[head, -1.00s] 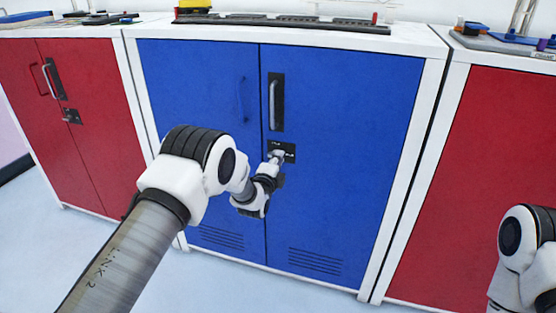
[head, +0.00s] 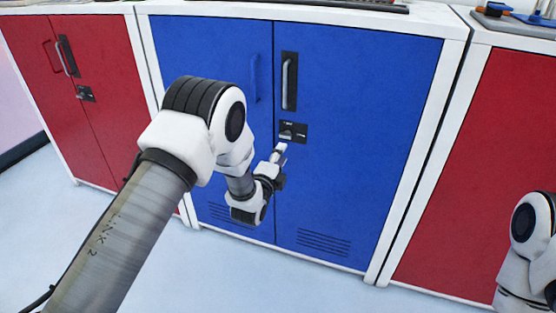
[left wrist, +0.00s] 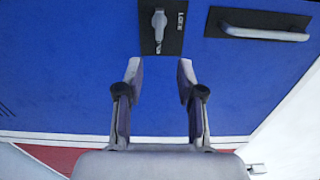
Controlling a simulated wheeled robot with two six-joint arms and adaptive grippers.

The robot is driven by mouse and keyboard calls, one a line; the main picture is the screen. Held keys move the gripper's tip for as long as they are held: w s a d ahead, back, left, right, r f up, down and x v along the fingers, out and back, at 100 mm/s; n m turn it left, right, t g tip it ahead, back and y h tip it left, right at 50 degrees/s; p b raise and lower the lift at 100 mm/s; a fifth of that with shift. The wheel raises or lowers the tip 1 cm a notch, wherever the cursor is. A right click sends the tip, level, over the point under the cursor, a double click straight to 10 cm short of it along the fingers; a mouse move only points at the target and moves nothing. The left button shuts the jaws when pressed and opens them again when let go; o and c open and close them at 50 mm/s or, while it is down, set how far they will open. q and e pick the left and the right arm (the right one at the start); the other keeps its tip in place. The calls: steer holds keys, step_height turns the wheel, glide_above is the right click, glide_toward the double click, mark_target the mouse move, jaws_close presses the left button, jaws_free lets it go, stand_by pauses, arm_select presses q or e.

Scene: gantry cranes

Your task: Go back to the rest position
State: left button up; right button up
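My left gripper (head: 281,150) is in front of the blue cabinet (head: 365,110), just below the black latch plate (head: 301,132) on its right door. In the left wrist view my left gripper (left wrist: 160,72) is open with nothing between its fingers. The grey latch lever (left wrist: 159,22) on its black plate lies beyond the fingertips, apart from them. Both blue doors look shut. My right gripper is out of view; only part of my right arm shows at the right edge of the head view.
A red cabinet (head: 85,130) stands on the left and another red cabinet (head: 490,140) on the right. A bar handle (head: 290,82) sits above the latch. Items lie on the cabinet tops. Pale floor (head: 240,280) in front is clear.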

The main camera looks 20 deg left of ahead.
arm_select(q)
steer(key=shift+s, duration=1.2)
steer(key=s+a+f+n+g, duration=0.2)
steer(key=s+f+g, duration=0.2)
steer(key=s+f, duration=0.5)
steer(key=s+a+f+n+g, duration=0.1)
steer(key=s+f+n+g, duration=0.15)
steer(key=s+f, duration=0.75)
steer(key=s+f+n+g, duration=0.4)
steer(key=s+f+g, duration=0.25)
steer(key=s, duration=0.35)
steer(key=s+f+n+g, duration=0.1)
steer(key=s+n+g, duration=0.4)
steer(key=s+n, duration=0.7)
steer(key=s+r+m+p, duration=0.1)
steer(key=s+r+p, duration=0.2)
steer(key=r+p, duration=1.8)
steer(key=shift+s+r+y+p, duration=0.15)
steer(key=shift+r+y+p, duration=0.1)
steer(key=shift+y+p, duration=0.05)
